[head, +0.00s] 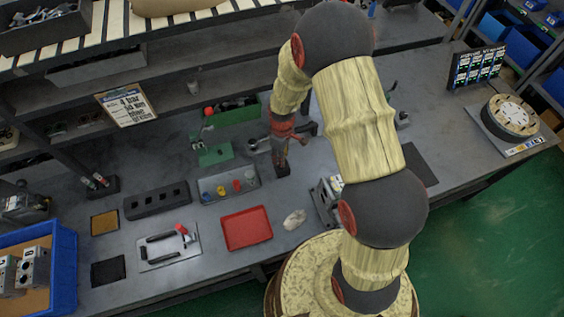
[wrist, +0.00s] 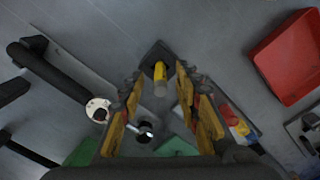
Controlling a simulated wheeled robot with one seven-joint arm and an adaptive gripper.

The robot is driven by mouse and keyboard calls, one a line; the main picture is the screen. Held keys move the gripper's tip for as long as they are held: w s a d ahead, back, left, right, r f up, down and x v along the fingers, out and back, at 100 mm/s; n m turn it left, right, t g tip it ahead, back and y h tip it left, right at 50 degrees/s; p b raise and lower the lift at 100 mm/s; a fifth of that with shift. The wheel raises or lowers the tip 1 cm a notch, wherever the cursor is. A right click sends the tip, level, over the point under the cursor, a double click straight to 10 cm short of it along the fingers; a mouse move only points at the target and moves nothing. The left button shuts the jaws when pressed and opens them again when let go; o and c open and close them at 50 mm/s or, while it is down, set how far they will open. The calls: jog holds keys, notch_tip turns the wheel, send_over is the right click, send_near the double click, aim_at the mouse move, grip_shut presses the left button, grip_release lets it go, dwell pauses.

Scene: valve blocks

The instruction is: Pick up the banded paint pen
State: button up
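A yellow pen-like object with a grey lower part (wrist: 160,74) stands in a dark square holder (wrist: 151,52) in the wrist view. I take it for the banded paint pen; its bands are not clear. My gripper (wrist: 158,88) is open, with its yellow-padded fingers on either side of the pen and apart from it as far as I can see. In the head view my gripper (head: 282,158) points down just over the small dark holder (head: 283,191). The pen cannot be made out there.
A red tray (head: 246,228) lies in front left of the holder. A grey tray of coloured pieces (head: 229,184) is to the left. A dark tool with a white round end (wrist: 97,109) lies left in the wrist view. Another dark stand with slim items (head: 103,188) stands far left.

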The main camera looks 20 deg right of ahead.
jog(key=shift+f, duration=0.1)
jog(key=c, duration=0.3)
grip_shut()
